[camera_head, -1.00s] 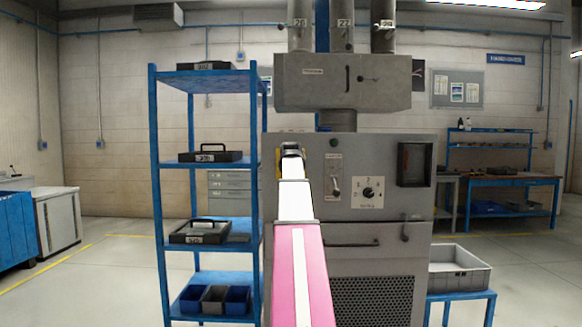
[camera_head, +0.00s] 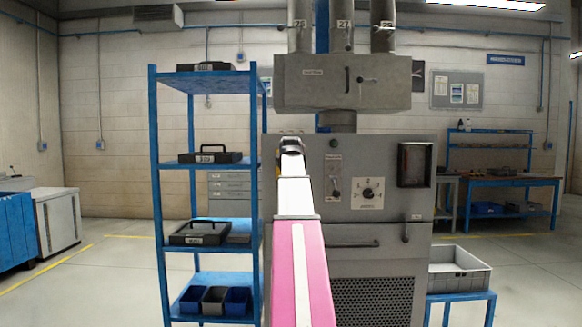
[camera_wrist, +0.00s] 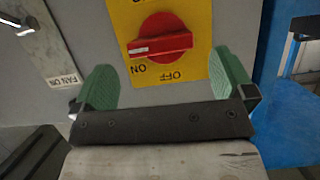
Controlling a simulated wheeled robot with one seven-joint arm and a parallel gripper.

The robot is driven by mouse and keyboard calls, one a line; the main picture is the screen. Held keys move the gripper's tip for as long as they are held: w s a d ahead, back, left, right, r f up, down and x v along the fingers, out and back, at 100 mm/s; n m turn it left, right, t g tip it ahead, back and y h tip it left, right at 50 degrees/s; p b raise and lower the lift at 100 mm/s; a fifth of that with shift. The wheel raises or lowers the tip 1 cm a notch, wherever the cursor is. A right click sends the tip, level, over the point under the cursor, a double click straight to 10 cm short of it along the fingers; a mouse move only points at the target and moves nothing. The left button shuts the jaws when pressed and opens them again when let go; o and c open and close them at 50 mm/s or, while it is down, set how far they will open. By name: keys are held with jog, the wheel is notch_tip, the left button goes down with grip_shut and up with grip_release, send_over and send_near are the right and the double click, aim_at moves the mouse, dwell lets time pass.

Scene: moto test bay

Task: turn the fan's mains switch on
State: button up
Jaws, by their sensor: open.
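The mains switch is a red rotary knob (camera_wrist: 160,40) on a yellow plate (camera_wrist: 196,18) in the wrist view. The knob lies between and slightly beyond the pads. In the head view my gripper (camera_head: 290,146) is in front of the cabinet's upper left and hides the knob; only a sliver of yellow shows.
The grey fan cabinet (camera_head: 375,258) carries a toggle switch, a dial (camera_head: 368,193) and a dark window. A FAN ON label (camera_wrist: 63,79) is at left in the wrist view. A blue shelf rack (camera_head: 155,180) stands close on the left. A grey crate (camera_head: 487,278) is at right.

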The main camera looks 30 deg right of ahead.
jog(key=shift+v, duration=2.6)
